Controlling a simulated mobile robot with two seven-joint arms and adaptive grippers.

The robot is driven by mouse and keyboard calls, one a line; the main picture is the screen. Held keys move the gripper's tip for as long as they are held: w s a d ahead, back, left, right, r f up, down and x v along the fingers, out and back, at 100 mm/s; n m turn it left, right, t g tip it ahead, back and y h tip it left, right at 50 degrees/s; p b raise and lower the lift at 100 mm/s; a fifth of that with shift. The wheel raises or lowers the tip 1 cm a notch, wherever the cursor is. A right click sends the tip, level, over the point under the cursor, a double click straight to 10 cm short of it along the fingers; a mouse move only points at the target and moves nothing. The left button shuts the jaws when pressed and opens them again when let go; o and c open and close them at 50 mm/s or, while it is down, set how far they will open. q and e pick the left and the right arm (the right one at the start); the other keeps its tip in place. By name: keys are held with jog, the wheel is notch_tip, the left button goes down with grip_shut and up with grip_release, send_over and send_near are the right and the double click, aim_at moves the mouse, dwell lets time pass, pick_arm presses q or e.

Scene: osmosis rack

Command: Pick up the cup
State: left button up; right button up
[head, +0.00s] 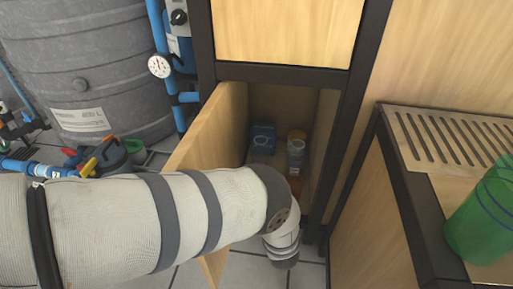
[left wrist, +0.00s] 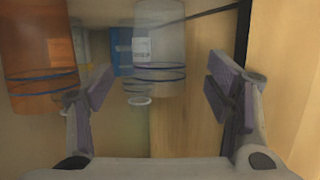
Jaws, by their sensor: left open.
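My left gripper (left wrist: 160,84) is open, with its fingers spread apart and nothing between the tips. In the left wrist view a clear cup (left wrist: 160,60) with blue bands is ahead of the gap between the fingers, cut off by the top edge. An orange-brown cup (left wrist: 38,50) with blue bands is at the left, beyond the left finger. A green cup (head: 482,222) stands at the right.
The cabinet door (head: 212,128) stands open at the left of the opening. A dark frame post (head: 350,130) bounds its right side. A blue item (head: 262,138) is inside, and a blue-labelled one (left wrist: 122,52) shows behind the clear cup. A slatted counter (head: 400,135) is at the right.

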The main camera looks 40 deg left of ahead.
pick_arm(q)
jog(key=x, duration=0.3)
jog(key=shift+f+b, duration=0.1)
jog(key=shift+b, duration=0.3)
jog(key=c, duration=0.9)
